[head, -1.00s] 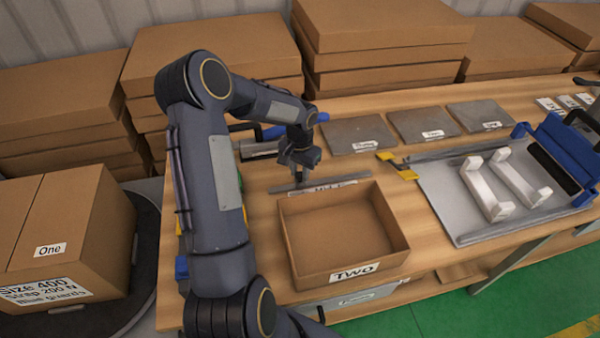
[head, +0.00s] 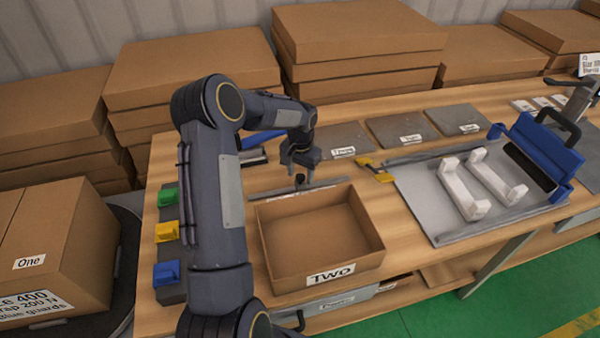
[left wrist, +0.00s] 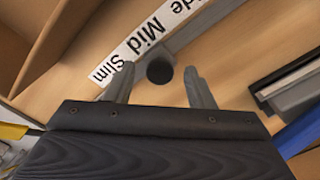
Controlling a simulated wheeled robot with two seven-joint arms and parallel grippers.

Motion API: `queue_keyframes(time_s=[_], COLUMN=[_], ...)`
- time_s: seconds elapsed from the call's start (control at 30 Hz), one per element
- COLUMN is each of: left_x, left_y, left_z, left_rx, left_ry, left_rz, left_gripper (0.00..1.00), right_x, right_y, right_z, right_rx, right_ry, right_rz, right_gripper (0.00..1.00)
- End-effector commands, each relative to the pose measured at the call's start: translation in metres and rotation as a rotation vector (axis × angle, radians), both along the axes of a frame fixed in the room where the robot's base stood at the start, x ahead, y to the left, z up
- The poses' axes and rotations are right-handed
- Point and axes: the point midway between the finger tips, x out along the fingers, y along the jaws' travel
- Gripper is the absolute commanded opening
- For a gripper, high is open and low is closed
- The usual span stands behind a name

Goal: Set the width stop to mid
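The width stop (head: 300,179) is a small dark upright knob on a grey rail (head: 325,184) behind the box marked TWO. In the left wrist view the dark round knob (left wrist: 160,70) stands beside the white label strip (left wrist: 133,52) reading Slim, Mid and a partly cut-off word ending in "de". The knob appears nearest to Mid; its exact setting is hard to tell. My left gripper (head: 301,163) points down over the knob. In the left wrist view its fingers (left wrist: 159,88) are apart, one on each side of the knob, with visible gaps. My right gripper is not in view.
The open cardboard box (head: 362,228) marked TWO stands just in front of the rail. Green, yellow and blue blocks (head: 168,232) sit at the left. Grey labelled plates (head: 397,131) lie behind. A tray with white brackets (head: 465,190) is at the right.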

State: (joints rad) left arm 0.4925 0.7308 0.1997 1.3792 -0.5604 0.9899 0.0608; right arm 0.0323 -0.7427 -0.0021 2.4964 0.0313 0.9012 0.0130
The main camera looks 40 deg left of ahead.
Motion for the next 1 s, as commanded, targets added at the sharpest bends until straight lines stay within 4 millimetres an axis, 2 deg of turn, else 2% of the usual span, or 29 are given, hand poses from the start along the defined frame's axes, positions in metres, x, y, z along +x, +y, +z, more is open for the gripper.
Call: queue_keyframes(time_s=[0.27,0.37,0.7,0.83,1.0], left_x=[0.000,0.001,0.001,0.000,0.000], left_y=[0.000,0.000,0.000,0.000,0.000], left_z=[0.002,0.012,0.067,0.076,0.078], left_rx=[0.000,0.001,0.001,0.000,0.000], left_ry=[-0.001,-0.004,-0.003,-0.001,0.001], left_rz=[0.000,0.001,0.001,0.000,0.000], left_gripper=[0.49,0.49,0.49,0.49,0.49], right_x=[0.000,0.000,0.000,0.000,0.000], right_y=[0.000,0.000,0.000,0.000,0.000], right_z=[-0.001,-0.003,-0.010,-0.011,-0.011], right_rx=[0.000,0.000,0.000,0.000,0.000], right_ry=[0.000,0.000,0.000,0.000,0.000], right_rz=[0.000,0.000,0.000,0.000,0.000], right_gripper=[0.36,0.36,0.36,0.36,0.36])
